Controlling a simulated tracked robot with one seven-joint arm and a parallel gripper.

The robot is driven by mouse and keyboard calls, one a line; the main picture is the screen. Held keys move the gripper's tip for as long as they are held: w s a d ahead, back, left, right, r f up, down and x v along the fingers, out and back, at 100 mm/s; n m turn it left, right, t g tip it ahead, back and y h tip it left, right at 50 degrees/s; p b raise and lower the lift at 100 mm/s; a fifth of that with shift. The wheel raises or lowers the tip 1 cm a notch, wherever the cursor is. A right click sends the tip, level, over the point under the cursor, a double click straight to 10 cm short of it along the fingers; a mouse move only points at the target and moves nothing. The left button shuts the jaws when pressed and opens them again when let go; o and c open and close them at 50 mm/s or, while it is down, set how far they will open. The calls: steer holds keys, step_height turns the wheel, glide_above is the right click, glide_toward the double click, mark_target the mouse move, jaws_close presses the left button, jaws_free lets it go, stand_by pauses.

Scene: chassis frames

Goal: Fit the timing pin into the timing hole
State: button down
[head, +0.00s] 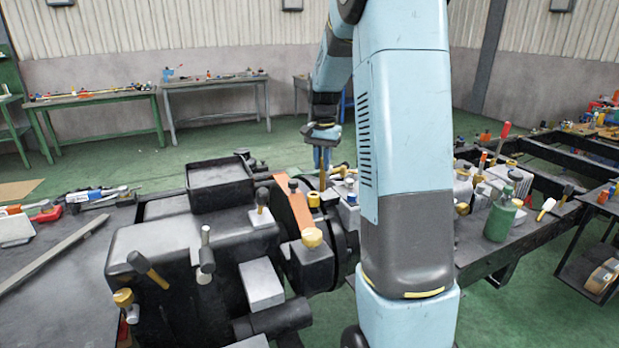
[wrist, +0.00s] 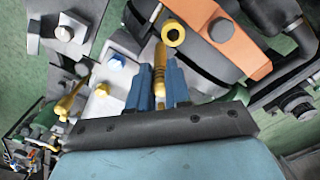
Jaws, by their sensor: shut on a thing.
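My gripper (wrist: 160,82) has two blue fingers shut on a brass-coloured timing pin (wrist: 160,68), which juts out past the fingertips. In the head view my gripper (head: 322,160) points down over the engine block, with the thin pin (head: 322,181) hanging upright below it. A yellow ring with a dark centre (wrist: 173,36), which looks like the timing hole, lies just beyond and right of the pin's tip in the wrist view. The ring (head: 314,199) also shows in the head view, just left of the pin's lower end. The pin appears outside the ring; the height gap is unclear.
An orange bar (head: 294,202) with a brass knob (head: 312,237) lies close left of the ring. Grey blocks with bolts (wrist: 108,90) crowd the left of the fingers. A bench with a green bottle (head: 499,215) stands to the right.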

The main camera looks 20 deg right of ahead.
steer(key=shift+w+a+f, duration=0.1)
steer(key=shift+a+f, duration=0.05)
steer(key=shift+f, duration=0.15)
steer(key=f, duration=0.1)
steer(key=a+f, duration=0.1)
steer(key=f, duration=0.1)
steer(key=w+a+f, duration=0.1)
steer(key=f, duration=0.1)
steer(key=shift+f, duration=0.1)
steer(key=c, duration=1.1)
jaws_free()
steer(key=shift+o, duration=0.2)
